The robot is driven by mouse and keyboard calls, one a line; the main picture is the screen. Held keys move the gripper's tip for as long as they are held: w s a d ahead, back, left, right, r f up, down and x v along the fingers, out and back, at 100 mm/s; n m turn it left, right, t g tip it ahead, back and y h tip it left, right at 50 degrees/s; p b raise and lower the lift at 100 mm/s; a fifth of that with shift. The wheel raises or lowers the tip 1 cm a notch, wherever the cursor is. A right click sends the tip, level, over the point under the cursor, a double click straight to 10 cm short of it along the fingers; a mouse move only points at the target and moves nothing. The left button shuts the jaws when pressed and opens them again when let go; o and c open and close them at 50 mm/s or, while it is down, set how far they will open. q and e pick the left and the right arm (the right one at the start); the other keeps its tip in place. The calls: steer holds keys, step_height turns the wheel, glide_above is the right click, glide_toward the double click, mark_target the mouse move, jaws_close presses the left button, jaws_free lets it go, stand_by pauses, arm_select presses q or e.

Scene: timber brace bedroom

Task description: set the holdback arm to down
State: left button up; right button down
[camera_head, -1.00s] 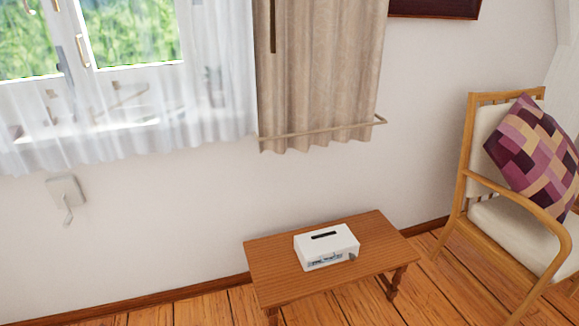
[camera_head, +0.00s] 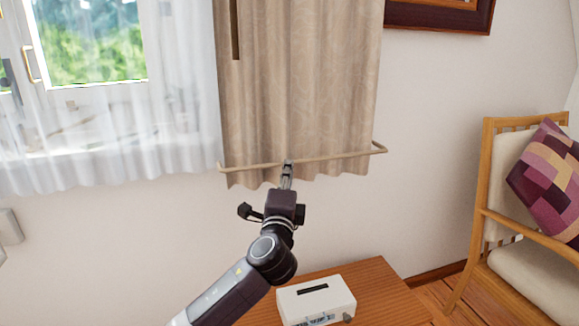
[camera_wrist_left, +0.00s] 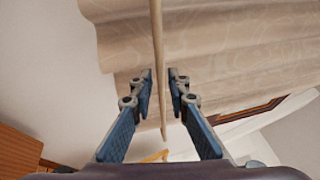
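The holdback arm (camera_head: 330,157) is a thin beige bar lying nearly level across the lower part of the beige curtain (camera_head: 300,80). Its right end bends back toward the wall. My left gripper (camera_head: 287,164) is at the bar, left of its middle, in front of the curtain. In the left wrist view the bar (camera_wrist_left: 158,45) runs lengthwise between the two fingers of the gripper (camera_wrist_left: 160,75). The fingers stand apart with a gap on each side of the bar. My right gripper is not in view.
A low wooden table (camera_head: 385,285) with a white box (camera_head: 315,300) stands below my left arm. A wooden chair (camera_head: 485,215) with a patchwork cushion (camera_head: 550,170) is at the right. A sheer white curtain (camera_head: 100,150) covers the window at left.

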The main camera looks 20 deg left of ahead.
arm_select(q)
steer(key=shift+x, duration=2.25)
jaws_close()
